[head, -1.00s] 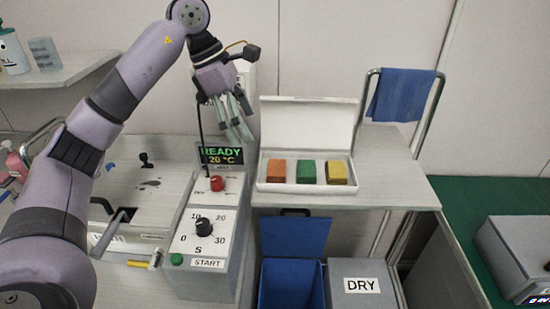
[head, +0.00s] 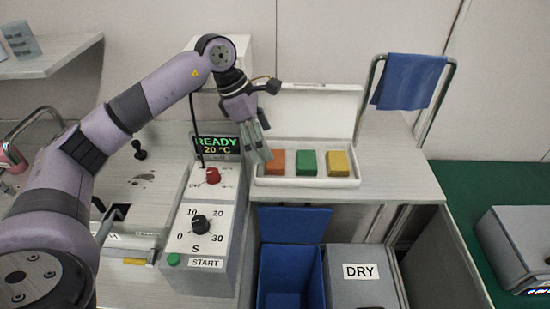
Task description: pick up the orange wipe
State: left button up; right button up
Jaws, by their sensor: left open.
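The orange wipe (head: 276,163) is a small folded block at the left end of an open white box (head: 306,183). A green wipe (head: 307,163) lies in the middle of the box and a yellow wipe (head: 337,163) at its right end. My left gripper (head: 258,152) is open and empty, fingers pointing down, just to the upper left of the orange wipe. Its fingertips overlap the box's left edge in the picture. I cannot tell its exact height above the box. My right gripper is out of view.
The raised box lid (head: 318,112) stands behind the wipes. A machine with a READY display (head: 217,146) and a dial (head: 200,224) is left of the box. A blue cloth (head: 409,81) hangs on a rail behind. A blue bin (head: 291,275) and a DRY box (head: 362,272) are below.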

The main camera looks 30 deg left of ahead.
aim_at(275, 159)
pick_arm(q)
jog(key=shift+d+f, duration=0.25)
jog(key=shift+f, duration=0.15)
jog(key=p+x, duration=0.2)
jog(key=x, duration=0.2)
jog(key=shift+w+f, duration=0.2)
jog(key=shift+f, duration=0.2)
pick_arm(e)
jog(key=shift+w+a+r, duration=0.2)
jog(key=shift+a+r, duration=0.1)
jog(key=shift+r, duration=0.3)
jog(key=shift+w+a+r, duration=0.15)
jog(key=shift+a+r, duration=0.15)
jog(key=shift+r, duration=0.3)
pick_arm(q)
jog(key=shift+c, duration=0.5)
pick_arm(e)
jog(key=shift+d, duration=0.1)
pick_arm(q)
jog(key=shift+c, duration=0.6)
jog(key=c, duration=0.7)
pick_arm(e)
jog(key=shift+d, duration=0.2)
